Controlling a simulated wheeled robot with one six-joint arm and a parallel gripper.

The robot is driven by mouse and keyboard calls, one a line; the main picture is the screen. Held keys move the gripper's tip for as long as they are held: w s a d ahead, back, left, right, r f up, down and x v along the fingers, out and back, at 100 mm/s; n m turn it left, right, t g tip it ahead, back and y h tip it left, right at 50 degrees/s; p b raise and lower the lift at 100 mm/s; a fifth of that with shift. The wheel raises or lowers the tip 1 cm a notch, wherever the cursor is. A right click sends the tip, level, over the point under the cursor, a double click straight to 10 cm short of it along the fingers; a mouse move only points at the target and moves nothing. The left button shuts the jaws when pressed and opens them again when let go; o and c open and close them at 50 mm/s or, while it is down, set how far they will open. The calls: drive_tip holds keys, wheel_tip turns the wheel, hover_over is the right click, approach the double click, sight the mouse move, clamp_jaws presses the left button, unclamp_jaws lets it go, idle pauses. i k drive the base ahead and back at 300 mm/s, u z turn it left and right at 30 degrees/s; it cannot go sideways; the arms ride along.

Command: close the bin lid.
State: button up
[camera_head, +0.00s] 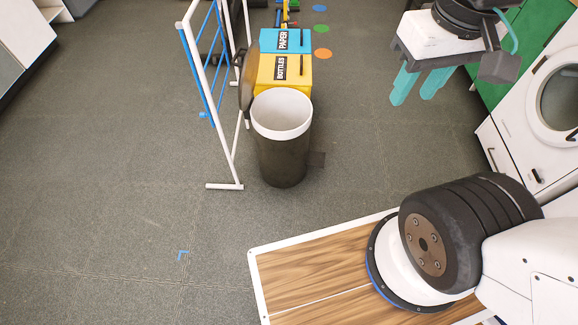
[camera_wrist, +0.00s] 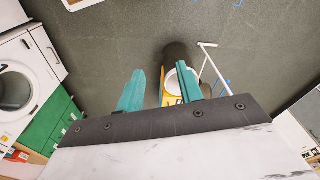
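The bin (camera_head: 283,155) is a dark round bin with a white inner rim, standing upright on the floor. Its dark lid (camera_head: 248,78) stands raised on the bin's left side, near the drying rack, so the bin is open. In the wrist view the bin (camera_wrist: 178,55) shows beyond the fingers, partly hidden by the right finger. My gripper (camera_head: 421,84) is up at the right, well apart from the bin. Its two teal fingers (camera_wrist: 158,90) are spread, with nothing between them.
A white and blue drying rack (camera_head: 205,85) stands close on the bin's left. A yellow bottles box (camera_head: 284,72) and blue paper box (camera_head: 286,41) stand behind it. A white washing machine (camera_head: 540,110) is at right. Floor left and in front of the bin is clear.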

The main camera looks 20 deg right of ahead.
sight(249, 67)
drive_tip(key=u, duration=2.35)
drive_tip(key=i, duration=0.65)
drive_tip(key=z, duration=2.3)
drive_tip(key=i, duration=0.35)
drive_tip(key=z, duration=0.1)
